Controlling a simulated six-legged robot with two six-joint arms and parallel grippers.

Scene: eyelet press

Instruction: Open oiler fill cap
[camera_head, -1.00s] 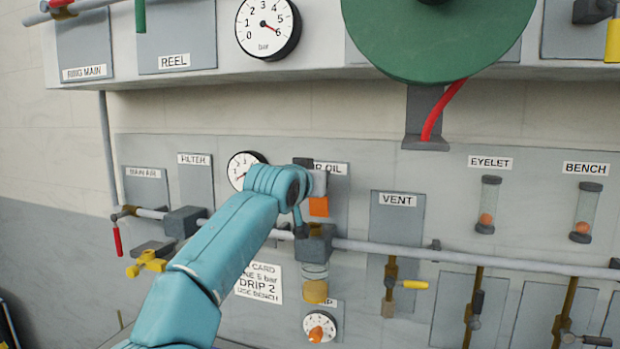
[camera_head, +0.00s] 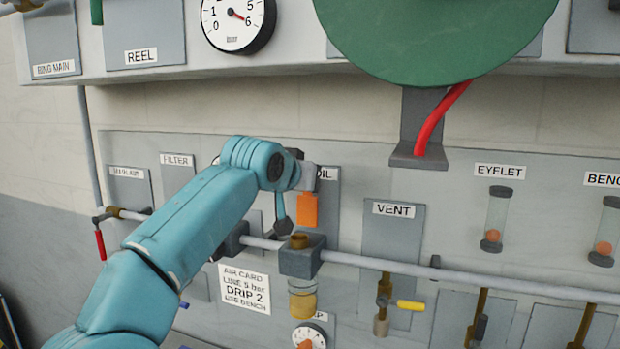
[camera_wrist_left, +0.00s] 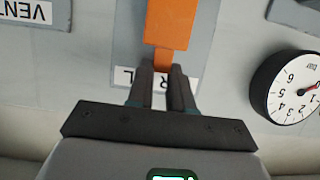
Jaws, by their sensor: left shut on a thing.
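The oiler (camera_head: 302,263) is a dark block on the pipe, with an amber bowl (camera_head: 302,300) below. A bare brass neck (camera_head: 299,240) stands on its top. My left gripper (camera_head: 311,190) is shut on an orange piece, apparently the fill cap (camera_head: 307,211), held above the neck and apart from it. In the left wrist view the two dark fingers (camera_wrist_left: 160,88) pinch the narrow tab of the orange piece (camera_wrist_left: 171,22). The far end of the piece is cut off there. My right gripper is not in view.
The pipe (camera_head: 440,275) runs across the panel. The vent valve (camera_head: 384,290) with a yellow handle is right of the oiler. A green reel (camera_head: 435,30) overhangs above. A dial (camera_head: 308,336) sits below the bowl. A gauge (camera_wrist_left: 288,88) shows in the wrist view.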

